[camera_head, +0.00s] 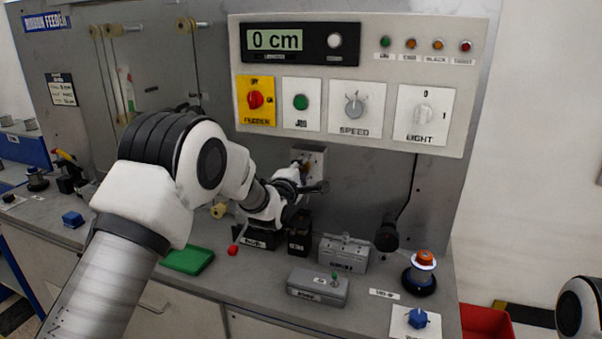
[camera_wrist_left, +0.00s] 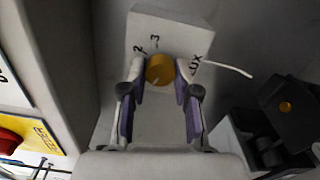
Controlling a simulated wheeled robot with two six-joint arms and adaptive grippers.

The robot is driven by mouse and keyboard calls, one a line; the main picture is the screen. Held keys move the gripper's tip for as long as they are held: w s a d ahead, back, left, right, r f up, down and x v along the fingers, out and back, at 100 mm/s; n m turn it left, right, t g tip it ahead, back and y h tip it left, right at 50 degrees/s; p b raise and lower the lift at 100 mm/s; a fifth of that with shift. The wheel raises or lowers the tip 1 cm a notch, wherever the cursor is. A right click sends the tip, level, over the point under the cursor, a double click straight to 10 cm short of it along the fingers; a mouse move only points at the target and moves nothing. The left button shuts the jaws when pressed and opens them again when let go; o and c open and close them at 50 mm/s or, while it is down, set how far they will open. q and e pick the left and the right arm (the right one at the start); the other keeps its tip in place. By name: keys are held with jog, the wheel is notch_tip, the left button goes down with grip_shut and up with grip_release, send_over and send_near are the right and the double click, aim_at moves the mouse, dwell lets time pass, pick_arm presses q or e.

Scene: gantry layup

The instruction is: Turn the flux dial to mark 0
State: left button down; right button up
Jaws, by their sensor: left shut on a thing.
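The flux dial is an orange round knob (camera_wrist_left: 160,69) on a pale box (camera_wrist_left: 178,28) in the left wrist view. In the head view its box (camera_head: 316,157) is on the grey upright panel, below the control board. Marks 2 and 3 and the letters "UX" show around the knob; mark 0 is not visible. A small pale line shows low on the knob, but I cannot tell which mark it faces. My left gripper (camera_wrist_left: 160,80) is shut on the knob, one finger on each side. It also shows in the head view (camera_head: 303,178), partly hiding the dial.
The control board (camera_head: 360,142) with its display reading "0 cm" hangs above. On the bench are a green block (camera_head: 187,260), a grey box (camera_head: 318,287), an orange-topped button (camera_head: 424,258) and a blue knob (camera_head: 417,317). A red bin (camera_head: 485,322) is at lower right.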

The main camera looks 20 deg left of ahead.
pick_arm(q)
jog(key=shift+r, duration=0.15)
dwell(0.3)
jog(key=c, duration=1.1)
grip_release()
jog(key=shift+c, duration=0.2)
jog(key=o, duration=0.3)
jog(key=shift+w+d, duration=0.1)
jog(key=s, duration=1.2)
jog(key=shift+a+f, duration=0.2)
